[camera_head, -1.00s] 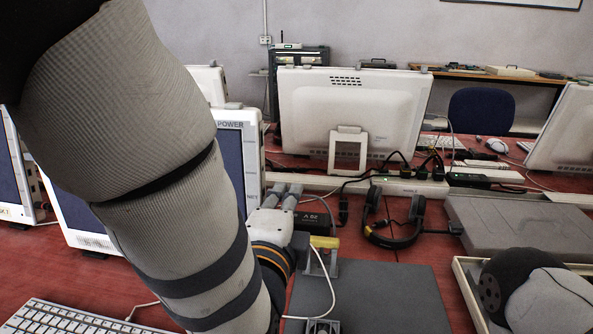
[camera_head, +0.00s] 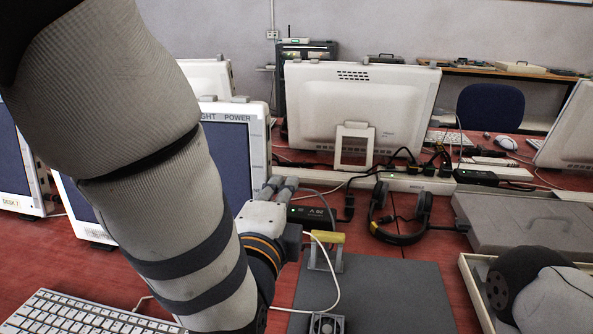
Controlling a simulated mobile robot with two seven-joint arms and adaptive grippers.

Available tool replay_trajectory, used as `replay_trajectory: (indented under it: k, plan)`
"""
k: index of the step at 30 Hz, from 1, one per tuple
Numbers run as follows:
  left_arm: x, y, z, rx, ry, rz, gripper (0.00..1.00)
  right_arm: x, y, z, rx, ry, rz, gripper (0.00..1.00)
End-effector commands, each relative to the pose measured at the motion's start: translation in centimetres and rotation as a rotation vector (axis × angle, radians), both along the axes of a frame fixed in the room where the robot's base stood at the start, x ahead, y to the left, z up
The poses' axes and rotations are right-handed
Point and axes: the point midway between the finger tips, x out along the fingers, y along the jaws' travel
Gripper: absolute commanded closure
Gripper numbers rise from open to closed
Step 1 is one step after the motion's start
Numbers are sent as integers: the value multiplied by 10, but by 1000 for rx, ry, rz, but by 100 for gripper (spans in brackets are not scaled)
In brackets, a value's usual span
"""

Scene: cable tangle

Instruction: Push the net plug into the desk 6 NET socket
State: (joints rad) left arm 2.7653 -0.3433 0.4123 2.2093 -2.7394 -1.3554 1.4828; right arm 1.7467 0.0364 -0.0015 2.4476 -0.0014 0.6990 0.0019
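My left gripper (camera_head: 279,188) has its two grey fingers pointing away from me, at the lower right edge of a white-framed monitor (camera_head: 262,150) marked LIGHT and POWER. The fingertips overlap that edge in the picture; I cannot tell whether they touch it. No NET socket is visible, and that part of the edge is partly behind the gripper. I cannot make out the net plug or whether the fingers hold it. A thin white cable (camera_head: 336,285) loops out from beside my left wrist over the grey mat. My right gripper is not in view.
A yellow-topped stand (camera_head: 328,238) is right of my wrist on the grey mat (camera_head: 395,290). A black box with a green light (camera_head: 311,214), headphones (camera_head: 400,215) and a power strip (camera_head: 400,182) lie behind. A keyboard (camera_head: 75,315) is at lower left.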

Motion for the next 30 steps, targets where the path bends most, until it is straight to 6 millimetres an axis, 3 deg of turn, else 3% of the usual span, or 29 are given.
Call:
replay_trajectory:
  k: [3, 12, 21, 25, 28, 30]
  plan:
    - [0, 1, 0, -1, 0, 1, 62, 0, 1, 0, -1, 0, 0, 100]
    - [-5, 2, 0, 0, 2, -1, 62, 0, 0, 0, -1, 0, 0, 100]
    - [-63, 10, 4, 0, 2, -1, 62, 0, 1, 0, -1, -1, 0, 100]
    - [-74, 12, 4, 0, 3, 0, 62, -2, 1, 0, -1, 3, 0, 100]
    - [-87, 13, 1, 2, 11, 0, 62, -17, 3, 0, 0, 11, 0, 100]
    - [-111, 16, 1, 1, 10, 0, 62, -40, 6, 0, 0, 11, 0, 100]
